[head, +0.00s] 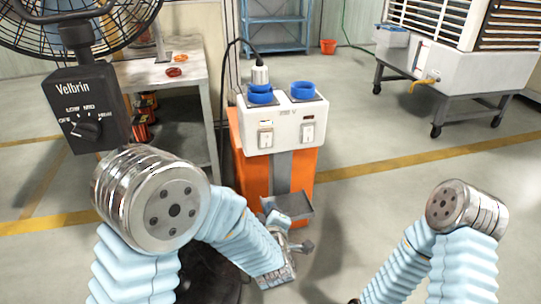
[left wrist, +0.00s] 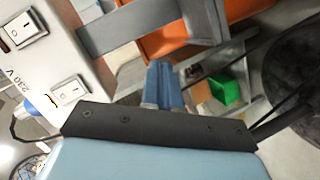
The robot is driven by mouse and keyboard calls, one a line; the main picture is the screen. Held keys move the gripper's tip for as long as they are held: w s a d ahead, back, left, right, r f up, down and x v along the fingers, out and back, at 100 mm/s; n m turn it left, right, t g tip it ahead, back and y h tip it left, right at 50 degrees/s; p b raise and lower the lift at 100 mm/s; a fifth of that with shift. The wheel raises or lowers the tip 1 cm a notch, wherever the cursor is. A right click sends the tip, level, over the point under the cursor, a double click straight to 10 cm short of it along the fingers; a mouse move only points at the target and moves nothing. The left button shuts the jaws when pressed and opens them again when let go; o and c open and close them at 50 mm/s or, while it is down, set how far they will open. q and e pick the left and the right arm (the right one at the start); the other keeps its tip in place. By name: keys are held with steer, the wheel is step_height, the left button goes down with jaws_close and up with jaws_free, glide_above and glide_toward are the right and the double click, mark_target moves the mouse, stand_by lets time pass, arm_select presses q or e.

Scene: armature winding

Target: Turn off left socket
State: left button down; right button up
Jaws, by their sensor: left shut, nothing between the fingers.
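The white socket box (head: 285,146) stands on an orange stand and has two blue sockets on top. The left socket (head: 260,97) holds a grey plug (head: 260,75) with a black cord; the right socket (head: 303,90) is empty. The left switch (head: 265,138) and right switch (head: 308,132) are white rockers on the front. The left wrist view shows both, an upper one (left wrist: 22,30) and a lower one (left wrist: 69,91); their on or off position is unclear. My left gripper (head: 272,217) is shut and empty, below the box front and apart from the switches. Its fingers show in the left wrist view (left wrist: 163,82).
A grey tray (head: 288,207) juts from the orange stand (head: 303,170) close to my left gripper. A fan with a control box (head: 85,107) stands at the left, before a workbench (head: 150,75). A wheeled cooler (head: 440,65) stands back right. Floor between is clear.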

mark_target(268, 137)
arm_select(q)
steer(key=s+d+r+n+t+y+b, duration=0.1)
steer(key=s+d+r+n+t+y, duration=0.1)
steer(key=r, duration=0.5)
steer(key=s+d+r+n+t+y+b, duration=0.1)
steer(key=s+r+n+y, duration=0.1)
steer(key=r+n, duration=0.4)
steer(key=shift+s+d+r+n+t, duration=0.4)
steer(key=shift+s+r, duration=0.15)
steer(key=shift+s, duration=0.35)
arm_select(e)
steer(key=f, duration=0.3)
steer(key=shift+w, duration=0.4)
arm_select(q)
steer(key=shift+a, duration=0.1)
steer(key=x, duration=1.4)
steer(key=shift+a+p, duration=0.15)
steer(key=shift+p, duration=0.15)
arm_select(e)
steer(key=shift+r, duration=0.45)
